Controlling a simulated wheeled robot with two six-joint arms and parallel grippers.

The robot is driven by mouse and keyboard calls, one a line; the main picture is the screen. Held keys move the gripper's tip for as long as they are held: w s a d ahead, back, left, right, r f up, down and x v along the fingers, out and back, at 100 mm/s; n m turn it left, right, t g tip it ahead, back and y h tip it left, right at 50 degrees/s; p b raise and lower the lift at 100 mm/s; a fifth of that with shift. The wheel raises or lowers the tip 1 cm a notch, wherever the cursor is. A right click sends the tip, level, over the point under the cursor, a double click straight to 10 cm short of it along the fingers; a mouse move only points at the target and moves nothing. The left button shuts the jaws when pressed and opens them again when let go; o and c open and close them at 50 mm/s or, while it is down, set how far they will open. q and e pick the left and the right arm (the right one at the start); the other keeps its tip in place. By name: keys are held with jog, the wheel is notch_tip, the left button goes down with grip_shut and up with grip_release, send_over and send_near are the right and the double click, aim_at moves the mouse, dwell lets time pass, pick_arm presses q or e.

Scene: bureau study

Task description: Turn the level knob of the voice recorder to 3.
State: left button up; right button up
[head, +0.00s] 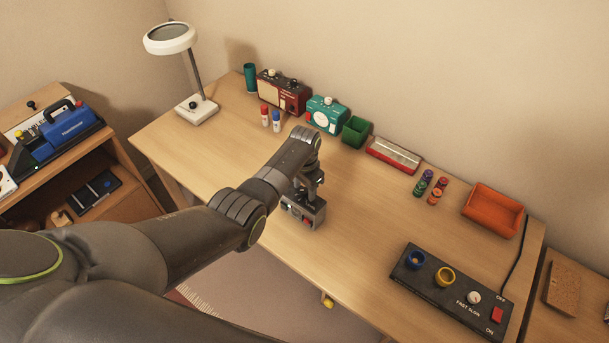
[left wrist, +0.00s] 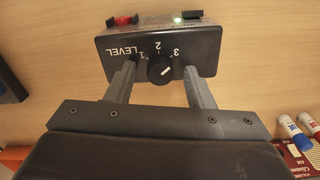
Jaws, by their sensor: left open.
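The voice recorder (head: 303,213) is a small dark grey box on the desk, with a red part on its face. In the left wrist view the recorder (left wrist: 205,52) shows a LEVEL label, the figures 1, 2 and 3, a green light and a red part on top. Its level knob (left wrist: 160,73) is round and black with a short white slanted mark; I cannot tell which figure it is set to. My left gripper (head: 314,187) is above the recorder. In the left wrist view my left gripper (left wrist: 161,72) is open, its fingers on either side of the knob and apart from it. My right gripper is not in view.
Red (head: 284,93) and teal (head: 327,115) devices, a green box (head: 356,131) and a lamp (head: 198,108) stand towards the back. A black control panel (head: 439,302) and an orange tray (head: 493,209) are at the right. The desk around the recorder is mostly clear.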

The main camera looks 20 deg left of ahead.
aim_at(305, 190)
pick_arm(q)
jog(key=shift+r, duration=0.4)
notch_tip(305, 190, up, 16)
jog(key=b, duration=0.1)
jog(key=shift+r, duration=0.25)
